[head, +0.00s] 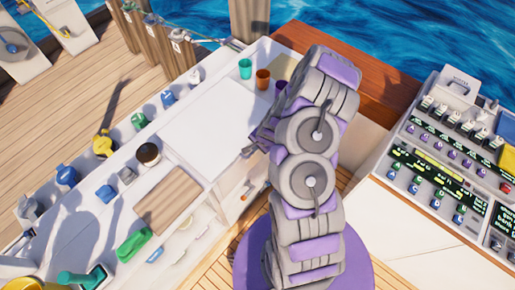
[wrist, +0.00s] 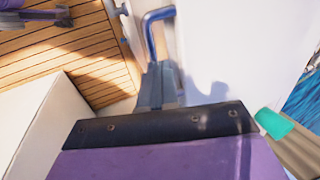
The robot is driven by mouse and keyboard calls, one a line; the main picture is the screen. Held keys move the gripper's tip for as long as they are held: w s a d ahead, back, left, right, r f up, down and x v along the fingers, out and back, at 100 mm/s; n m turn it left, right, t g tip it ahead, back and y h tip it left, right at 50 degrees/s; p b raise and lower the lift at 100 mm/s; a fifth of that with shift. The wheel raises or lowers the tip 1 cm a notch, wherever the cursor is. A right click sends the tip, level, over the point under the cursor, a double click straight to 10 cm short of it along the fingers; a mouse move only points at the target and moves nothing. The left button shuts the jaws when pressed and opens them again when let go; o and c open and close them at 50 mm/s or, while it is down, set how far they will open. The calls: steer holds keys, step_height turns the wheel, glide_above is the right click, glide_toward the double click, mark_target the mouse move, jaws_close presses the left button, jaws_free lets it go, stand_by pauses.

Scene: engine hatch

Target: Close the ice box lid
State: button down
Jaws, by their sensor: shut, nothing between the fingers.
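My gripper (wrist: 160,82) is shut and empty in the wrist view, its fingers against or just in front of a large smooth white panel (wrist: 235,45), which seems to be the ice box lid. A blue bent handle or bar (wrist: 153,35) stands beside the panel, just beyond the fingertips. I cannot tell whether the fingers touch either one. In the head view, a flat white panel (head: 205,118) lies in the counter left of my arm; I cannot tell whether it is the same panel or how far the lid is open. My arm hides part of that area.
Green (head: 245,68) and orange (head: 263,78) cups stand at the counter's back. A brown board (head: 168,198) and a dark-topped jar (head: 148,154) sit at the front left. A control console (head: 440,165) is at right. Wooden deck (wrist: 70,50) shows at left in the wrist view.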

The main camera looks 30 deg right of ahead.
steer(key=s+d+r, duration=0.2)
steer(key=s+r, duration=0.5)
steer(key=r, duration=0.1)
steer(key=shift+d+r+p, duration=0.3)
steer(key=shift+d+p, duration=0.05)
steer(key=shift+p, duration=0.05)
steer(key=shift+a, duration=0.1)
steer(key=s+a+r+n+g+y+b, duration=0.1)
steer(key=s+a+r+n+g+b, duration=0.25)
steer(key=a+r+n, duration=0.7)
steer(key=s+a+r+n+g+h+b, duration=0.1)
steer(key=s+a+r, duration=0.1)
steer(key=s+r, duration=0.6)
steer(key=s+a+r+n+g+h+b, duration=0.1)
steer(key=s+a+r+n, duration=0.1)
steer(key=s+r, duration=0.5)
steer(key=s, duration=0.5)
steer(key=shift+s+a+r+h+b, duration=0.2)
steer(key=shift+s+r+h+b, duration=0.1)
steer(key=shift+r+b, duration=0.1)
